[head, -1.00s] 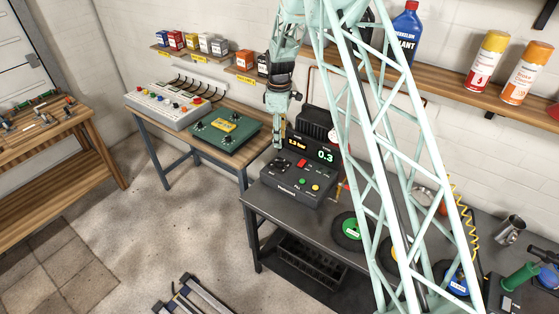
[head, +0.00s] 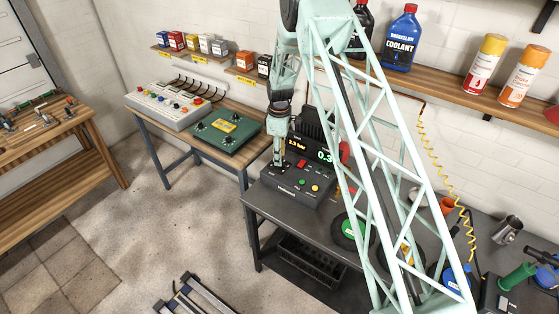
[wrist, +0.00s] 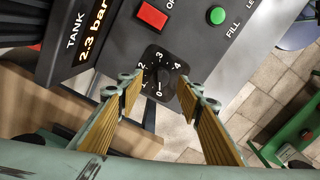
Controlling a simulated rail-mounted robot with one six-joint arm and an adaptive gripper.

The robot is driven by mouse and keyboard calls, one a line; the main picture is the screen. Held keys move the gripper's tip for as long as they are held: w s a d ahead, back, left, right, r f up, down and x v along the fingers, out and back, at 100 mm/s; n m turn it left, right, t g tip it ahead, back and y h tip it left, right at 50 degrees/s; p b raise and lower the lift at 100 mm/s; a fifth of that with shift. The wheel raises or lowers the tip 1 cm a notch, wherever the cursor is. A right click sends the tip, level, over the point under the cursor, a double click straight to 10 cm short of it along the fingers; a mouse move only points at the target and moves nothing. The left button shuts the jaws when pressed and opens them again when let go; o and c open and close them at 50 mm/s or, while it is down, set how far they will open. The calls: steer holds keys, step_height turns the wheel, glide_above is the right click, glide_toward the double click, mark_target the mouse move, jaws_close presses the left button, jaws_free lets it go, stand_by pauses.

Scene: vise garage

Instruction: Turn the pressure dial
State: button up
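The pressure dial (wrist: 160,74) is a dark knob on a black plate with numbers up to 4, on the grey control box (head: 311,190). Its pointer position is hard to read in the wrist view. My gripper (wrist: 159,88) is open, its ridged tan fingers apart, with the dial showing between and just beyond the fingertips. I cannot tell whether they touch it. In the head view my gripper (head: 281,162) is over the left part of the box and hides the dial. The tank display (head: 297,144) reads 2.3 bar; another beside it (head: 324,155) reads 0.3.
A red button (wrist: 152,16) and a green FILL button (wrist: 217,15) sit near the dial. A green panel (head: 226,132) lies on the wooden bench to the left. Bottles and spray cans stand on the wall shelf (head: 455,98). The floor in front is mostly clear.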

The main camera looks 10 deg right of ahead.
steer(key=shift+f, duration=1.55)
steer(key=shift+c, duration=0.3)
steer(key=c, duration=0.8)
